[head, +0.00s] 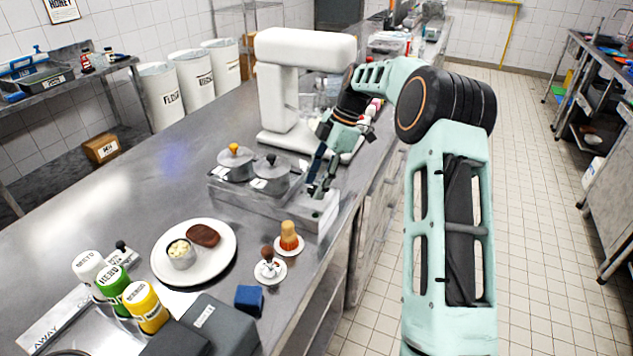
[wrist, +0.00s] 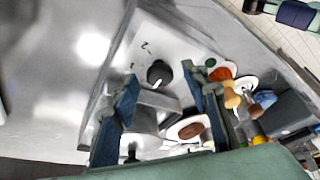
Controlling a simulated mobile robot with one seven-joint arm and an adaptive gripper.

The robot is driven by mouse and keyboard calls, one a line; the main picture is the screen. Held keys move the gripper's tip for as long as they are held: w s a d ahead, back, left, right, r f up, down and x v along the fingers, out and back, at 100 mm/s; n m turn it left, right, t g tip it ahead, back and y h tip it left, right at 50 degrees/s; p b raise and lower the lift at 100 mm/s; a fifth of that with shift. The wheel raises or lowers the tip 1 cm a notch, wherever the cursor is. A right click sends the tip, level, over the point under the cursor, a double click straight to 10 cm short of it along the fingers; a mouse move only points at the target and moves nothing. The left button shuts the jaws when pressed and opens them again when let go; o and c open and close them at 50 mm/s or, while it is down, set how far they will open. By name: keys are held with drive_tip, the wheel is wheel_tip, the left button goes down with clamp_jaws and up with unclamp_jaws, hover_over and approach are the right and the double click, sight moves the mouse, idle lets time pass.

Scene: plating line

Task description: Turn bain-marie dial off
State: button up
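The bain-marie (head: 262,203) is a steel unit on the counter with two lidded pots set in it. Its pale control panel (head: 322,212) is at its right end. In the wrist view the black round dial (wrist: 158,73) with a white pointer mark stands on this panel, with small printed marks beside it. My gripper (head: 319,188) is over the panel, fingers pointing down. In the wrist view its two blue fingers are apart, and the dial shows in the gap between them; I cannot tell whether either touches it. In the head view the fingers hide the dial.
A white stand mixer (head: 290,95) stands behind the bain-marie. In front are a plate (head: 160,262) with food, a small brush-like item on a saucer (head: 279,250), a blue block (head: 249,299) and several sauce bottles. A green dot (wrist: 211,62) shows near the panel. Counter left of the pots is clear.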

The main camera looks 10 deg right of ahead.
drive_tip(key=v, duration=1.2)
